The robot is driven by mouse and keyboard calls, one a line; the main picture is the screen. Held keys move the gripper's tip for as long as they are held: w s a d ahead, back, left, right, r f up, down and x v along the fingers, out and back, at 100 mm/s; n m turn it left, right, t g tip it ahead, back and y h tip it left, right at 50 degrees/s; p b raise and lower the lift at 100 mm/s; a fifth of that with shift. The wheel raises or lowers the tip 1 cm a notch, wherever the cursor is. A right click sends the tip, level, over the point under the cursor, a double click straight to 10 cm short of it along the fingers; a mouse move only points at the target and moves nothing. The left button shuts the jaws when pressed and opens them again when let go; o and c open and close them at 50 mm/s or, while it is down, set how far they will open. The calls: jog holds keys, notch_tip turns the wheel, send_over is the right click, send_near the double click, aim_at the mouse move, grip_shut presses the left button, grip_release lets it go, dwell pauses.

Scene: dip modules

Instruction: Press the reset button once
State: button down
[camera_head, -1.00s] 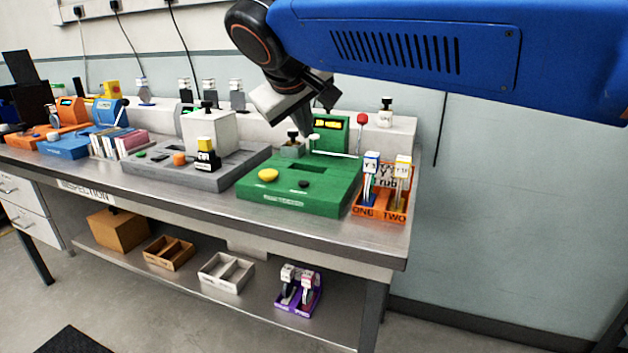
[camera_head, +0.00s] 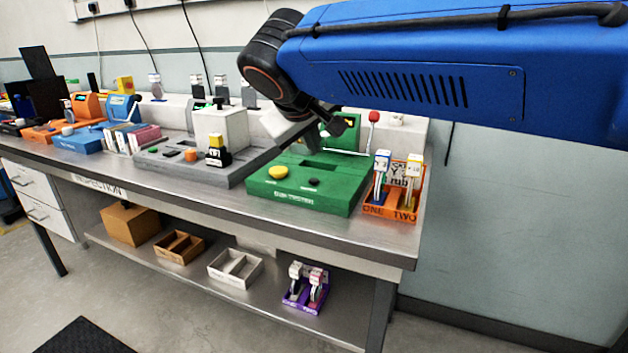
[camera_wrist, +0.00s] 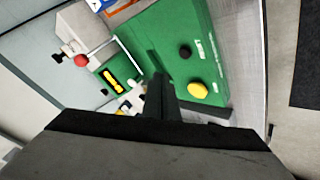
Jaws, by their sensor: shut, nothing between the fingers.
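The green module (camera_head: 300,198) sits near the right end of the bench, with a large yellow button (camera_head: 278,172) and a small black button (camera_head: 313,182) on its front top. In the wrist view the yellow button (camera_wrist: 198,90) and black button (camera_wrist: 185,52) lie beyond and right of the fingers. I cannot read which button is marked reset. My gripper (camera_wrist: 160,92) is shut and empty, above the back part of the green module. It hides part of the module's back in the head view; no contact with a button shows.
An orange holder (camera_head: 388,211) with tagged items stands right of the module. A red-knobbed lever (camera_head: 374,117) rises at its back right. A grey module (camera_head: 195,165) with a white block adjoins on the left. The bench's front edge is clear.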

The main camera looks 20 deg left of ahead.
jog(key=shift+f, duration=2.05)
jog(key=shift+f, duration=0.2)
dwell(0.4)
jog(key=shift+f, duration=0.25)
jog(key=shift+f, duration=0.35)
dwell(1.0)
jog(key=shift+r, duration=0.8)
jog(key=shift+r, duration=2.5)
